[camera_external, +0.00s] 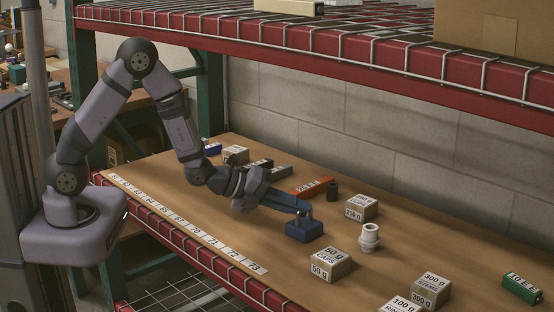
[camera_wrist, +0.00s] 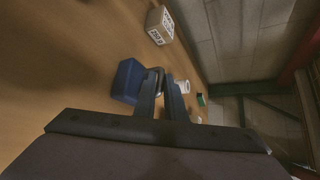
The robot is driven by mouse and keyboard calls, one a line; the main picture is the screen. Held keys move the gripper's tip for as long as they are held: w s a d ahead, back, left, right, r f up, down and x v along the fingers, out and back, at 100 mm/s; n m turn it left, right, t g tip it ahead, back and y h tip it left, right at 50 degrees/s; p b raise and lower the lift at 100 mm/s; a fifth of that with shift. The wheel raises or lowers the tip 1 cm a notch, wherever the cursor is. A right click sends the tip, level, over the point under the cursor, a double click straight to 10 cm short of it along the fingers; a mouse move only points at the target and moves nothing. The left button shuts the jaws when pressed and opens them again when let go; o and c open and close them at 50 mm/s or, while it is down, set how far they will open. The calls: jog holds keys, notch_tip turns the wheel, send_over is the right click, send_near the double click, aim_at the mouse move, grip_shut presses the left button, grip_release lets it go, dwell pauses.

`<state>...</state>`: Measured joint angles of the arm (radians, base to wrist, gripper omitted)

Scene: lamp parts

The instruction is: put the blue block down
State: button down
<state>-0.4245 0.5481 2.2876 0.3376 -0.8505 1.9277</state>
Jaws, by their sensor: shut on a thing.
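The blue block (camera_external: 304,231) is at the middle of the wooden shelf top, directly under my fingertips. A small grey handle-like piece joins its top to my gripper (camera_external: 303,212). My gripper's blue fingers are shut on this piece. In the wrist view the blue block (camera_wrist: 127,80) shows left of my fingers (camera_wrist: 161,92), with a dark curved part between the tips. The block looks upright and very near the wood; I cannot tell whether its underside touches.
A white fitting (camera_external: 369,237) and box weights (camera_external: 330,264) (camera_external: 361,208) stand right of the block. An orange bar (camera_external: 312,187) and dark cylinder (camera_external: 333,190) lie behind. A number strip (camera_external: 190,229) runs along the front edge. Bare wood lies front-left of the block.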

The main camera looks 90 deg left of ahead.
jog(key=shift+w+r, duration=0.15)
jog(key=shift+r, duration=0.05)
jog(key=c, duration=1.8)
grip_release()
jog(key=shift+f, duration=0.2)
jog(key=shift+v, duration=3.9)
jog(key=shift+f, duration=0.1)
